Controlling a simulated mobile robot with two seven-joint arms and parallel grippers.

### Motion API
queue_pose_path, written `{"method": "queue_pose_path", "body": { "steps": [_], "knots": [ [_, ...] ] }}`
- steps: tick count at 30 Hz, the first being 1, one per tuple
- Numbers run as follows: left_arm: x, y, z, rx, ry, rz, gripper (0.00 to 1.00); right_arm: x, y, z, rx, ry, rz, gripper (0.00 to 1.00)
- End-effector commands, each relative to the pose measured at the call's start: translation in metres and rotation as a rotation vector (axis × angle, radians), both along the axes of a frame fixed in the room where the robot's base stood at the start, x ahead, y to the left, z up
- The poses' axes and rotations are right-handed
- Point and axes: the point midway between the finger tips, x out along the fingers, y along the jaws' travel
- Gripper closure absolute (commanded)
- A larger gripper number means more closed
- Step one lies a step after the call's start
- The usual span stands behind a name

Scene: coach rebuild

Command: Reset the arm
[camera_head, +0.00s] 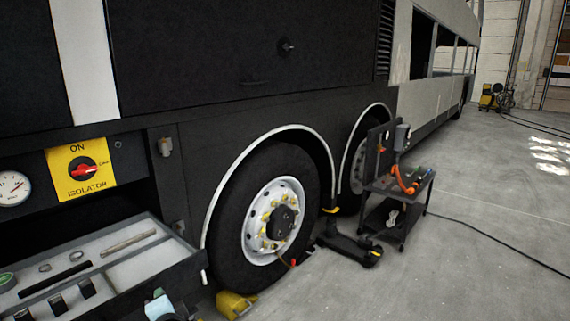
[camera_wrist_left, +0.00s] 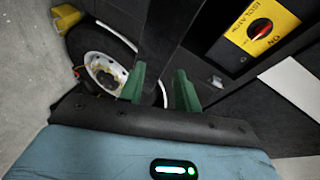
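My left gripper (camera_wrist_left: 160,78) shows in the left wrist view with its two green fingers apart and nothing between them. It points toward the side of the black coach, with the wheel beyond it to the left and the yellow isolator panel (camera_wrist_left: 266,28) to the upper right. In the head view a small pale blue and dark part, likely of my own arm, shows at the bottom edge, in front of the drawer. The rest of the arm is out of the picture. My right gripper is in neither view.
The coach's open drawer (camera_head: 146,268) holds tools and small parts at lower left. The isolator (camera_head: 82,170) reads ON beside a gauge (camera_head: 13,188). A yellow chock (camera_head: 236,304) sits by the wheel (camera_head: 272,222). A jack (camera_head: 345,245) and tool cart (camera_head: 398,190) stand right; floor beyond is open.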

Motion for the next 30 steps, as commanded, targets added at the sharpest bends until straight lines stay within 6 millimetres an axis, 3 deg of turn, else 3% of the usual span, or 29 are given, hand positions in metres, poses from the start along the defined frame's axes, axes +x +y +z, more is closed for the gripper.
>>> {"method": "queue_pose_path", "body": {
  "steps": [1, 3, 8, 12, 16, 21, 25, 30],
  "knots": [
    [-0.02, -0.004, -0.032, -0.062, 0.021, -0.028, 0.67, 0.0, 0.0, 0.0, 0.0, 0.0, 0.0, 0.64],
    [-0.044, -0.012, -0.066, -0.157, 0.035, -0.061, 0.67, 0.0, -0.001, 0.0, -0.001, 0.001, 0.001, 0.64],
    [-0.11, -0.03, -0.132, -0.389, 0.072, -0.11, 0.67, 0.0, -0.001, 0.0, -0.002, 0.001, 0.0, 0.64],
    [-0.175, -0.047, -0.175, -0.604, 0.105, -0.118, 0.67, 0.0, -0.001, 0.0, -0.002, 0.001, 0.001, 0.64],
    [-0.239, -0.061, -0.202, -0.809, 0.132, -0.097, 0.67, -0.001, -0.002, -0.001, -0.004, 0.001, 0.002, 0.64],
    [-0.31, -0.076, -0.217, -1.04, 0.156, -0.038, 0.67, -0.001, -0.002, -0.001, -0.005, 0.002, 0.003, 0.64],
    [-0.342, -0.082, -0.22, -1.151, 0.163, 0.004, 0.67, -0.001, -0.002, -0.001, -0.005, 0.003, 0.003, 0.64],
    [-0.356, -0.084, -0.22, -1.201, 0.163, 0.026, 0.67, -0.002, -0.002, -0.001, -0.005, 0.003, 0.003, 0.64]
  ]
}}
